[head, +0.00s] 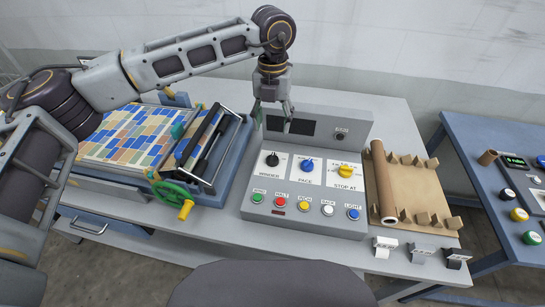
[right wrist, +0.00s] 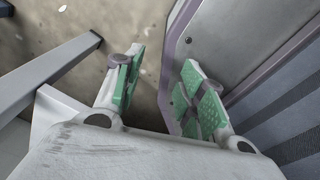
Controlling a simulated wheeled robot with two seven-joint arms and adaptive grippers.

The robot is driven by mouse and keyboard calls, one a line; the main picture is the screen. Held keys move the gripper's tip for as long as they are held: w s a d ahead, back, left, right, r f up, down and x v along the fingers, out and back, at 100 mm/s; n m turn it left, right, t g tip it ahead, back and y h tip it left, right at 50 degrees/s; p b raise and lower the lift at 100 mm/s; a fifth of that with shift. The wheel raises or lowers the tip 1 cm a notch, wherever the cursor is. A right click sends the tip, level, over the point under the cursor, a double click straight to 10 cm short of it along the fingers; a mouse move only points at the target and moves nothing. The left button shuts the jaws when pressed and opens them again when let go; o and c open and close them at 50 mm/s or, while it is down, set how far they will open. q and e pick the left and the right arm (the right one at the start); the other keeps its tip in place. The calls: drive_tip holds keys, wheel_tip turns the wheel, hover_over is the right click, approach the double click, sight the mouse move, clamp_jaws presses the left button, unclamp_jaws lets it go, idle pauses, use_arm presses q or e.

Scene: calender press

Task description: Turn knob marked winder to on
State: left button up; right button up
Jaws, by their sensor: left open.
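The winder knob (head: 272,160) is the black knob on the white plate labelled WINDER, at the left of the grey control box (head: 255,212) in the head view. Its pointer direction is too small to tell for sure. My left gripper (head: 272,112) is open and points down, above and behind the winder knob, in front of the box's upright back panel. It is apart from the knob and holds nothing. My right gripper (right wrist: 160,80) shows in the right wrist view with its green pads apart and nothing between them, away from the control box.
A blue pace knob (head: 306,166) and a yellow stop-at knob (head: 345,171) sit to the right. Several coloured buttons line the front. The press with its green handwheel (head: 172,193) stands at left, a brown roll (head: 383,180) at right.

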sight(273, 156)
drive_tip(key=shift+a+r, duration=0.1)
use_arm(q)
wheel_tip(273, 156, down, 13)
drive_tip(key=shift+r+p, duration=0.2)
drive_tip(key=shift+p, duration=0.8)
drive_tip(key=shift+f, duration=0.55)
use_arm(e)
drive_tip(key=shift+s+a+r, duration=0.2)
drive_tip(key=shift+a+r, duration=0.2)
drive_tip(key=shift+r, duration=0.1)
drive_tip(key=shift+s+a+r, duration=0.2)
drive_tip(key=shift+a+r, duration=0.15)
drive_tip(key=shift+r, duration=0.1)
drive_tip(key=shift+d, duration=0.15)
use_arm(q)
drive_tip(key=c, duration=1.1)
